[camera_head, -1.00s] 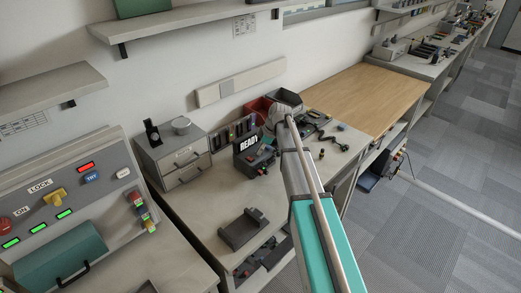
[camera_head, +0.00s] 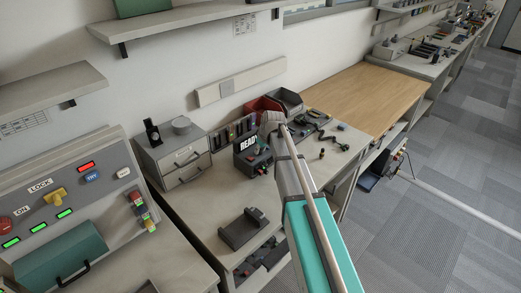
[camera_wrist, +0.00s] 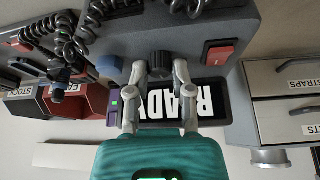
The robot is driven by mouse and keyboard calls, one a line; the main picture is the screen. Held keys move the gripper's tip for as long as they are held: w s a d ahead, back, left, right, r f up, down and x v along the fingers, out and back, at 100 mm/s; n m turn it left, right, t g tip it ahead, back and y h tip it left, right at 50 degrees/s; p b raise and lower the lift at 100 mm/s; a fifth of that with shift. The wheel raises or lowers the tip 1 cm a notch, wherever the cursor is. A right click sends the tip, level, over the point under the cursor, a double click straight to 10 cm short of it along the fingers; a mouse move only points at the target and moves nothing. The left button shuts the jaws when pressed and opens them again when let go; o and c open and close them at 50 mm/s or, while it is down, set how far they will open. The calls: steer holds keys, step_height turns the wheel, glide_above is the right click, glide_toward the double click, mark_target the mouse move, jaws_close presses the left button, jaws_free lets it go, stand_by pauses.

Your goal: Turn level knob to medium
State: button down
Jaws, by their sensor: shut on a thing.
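A dark box with a lit READY display (camera_head: 248,147) stands on the grey bench, and the display also fills the middle of the wrist view (camera_wrist: 180,100), upside down. A black ribbed knob (camera_wrist: 160,62) sits on the box beside the display. My gripper (camera_wrist: 160,70) has its two fingers shut on the sides of this knob. No level markings are readable, so the knob's setting cannot be told. In the head view, my arm's end reaches the box and the fingertips and knob cannot be made out.
In the wrist view, a red rocker switch (camera_wrist: 219,58) and a blue button (camera_wrist: 110,67) flank the knob. Coiled black cords (camera_wrist: 95,18) hang nearby. Grey drawers (camera_head: 180,157) stand left of the box. A dark cradle (camera_head: 243,229) lies in front. Bins (camera_head: 287,101) stand behind.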

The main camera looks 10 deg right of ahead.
steer(key=shift+s+m, duration=0.1)
steer(key=shift+m, duration=0.6)
steer(key=shift+h, duration=0.3)
steer(key=c, duration=0.5)
jaws_free()
steer(key=shift+n, duration=0.3)
